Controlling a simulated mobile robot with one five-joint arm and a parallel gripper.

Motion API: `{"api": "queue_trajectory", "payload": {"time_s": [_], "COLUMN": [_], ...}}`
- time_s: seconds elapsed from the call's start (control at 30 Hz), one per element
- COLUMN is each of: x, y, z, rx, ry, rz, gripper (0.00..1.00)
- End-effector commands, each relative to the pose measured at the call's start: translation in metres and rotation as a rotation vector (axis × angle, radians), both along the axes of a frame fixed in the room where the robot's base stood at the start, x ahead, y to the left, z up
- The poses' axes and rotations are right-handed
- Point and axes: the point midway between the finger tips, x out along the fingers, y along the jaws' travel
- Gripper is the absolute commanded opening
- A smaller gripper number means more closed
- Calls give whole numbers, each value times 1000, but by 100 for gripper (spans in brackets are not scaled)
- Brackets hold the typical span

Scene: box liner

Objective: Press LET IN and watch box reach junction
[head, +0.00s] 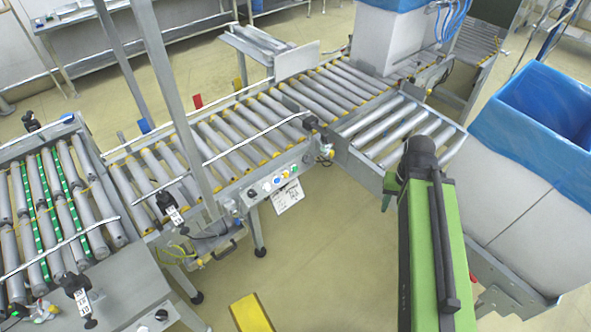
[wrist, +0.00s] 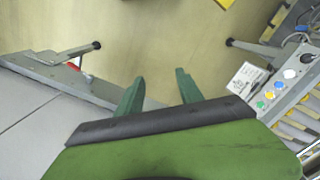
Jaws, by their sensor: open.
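A row of small coloured buttons sits on the control panel (head: 272,186) along the conveyor's near side; a card (head: 288,197) hangs below it. The wrist view shows the panel at right, with green (wrist: 260,104), blue (wrist: 269,95), orange-yellow (wrist: 279,84), white (wrist: 289,73) and black (wrist: 306,58) buttons. I cannot read a LET IN label. My gripper (wrist: 158,88) is open and empty, left of the panel and apart from it. A white box with blue liner (head: 385,38) stands on the far rollers. Another blue-lined box (head: 530,165) is at right.
A roller conveyor (head: 225,135) runs from lower left to the back, with a short roller section (head: 400,128) branching right. A metal post (head: 160,75) rises in front of it. Open floor (head: 320,230) lies before the panel; a yellow block (head: 251,312) stands there.

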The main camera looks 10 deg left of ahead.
Motion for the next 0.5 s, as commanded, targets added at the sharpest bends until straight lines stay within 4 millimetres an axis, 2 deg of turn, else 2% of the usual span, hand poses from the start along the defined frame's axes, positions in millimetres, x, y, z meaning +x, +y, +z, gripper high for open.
{"api": "queue_trajectory", "payload": {"time_s": [0.07, 0.4, 0.5], "x": [0, 0, 0], "y": [0, 0, 0], "z": [0, 0, 0], "rx": [0, 0, 0], "ry": [0, 0, 0], "rz": [0, 0, 0], "gripper": [44, 0, 0]}}
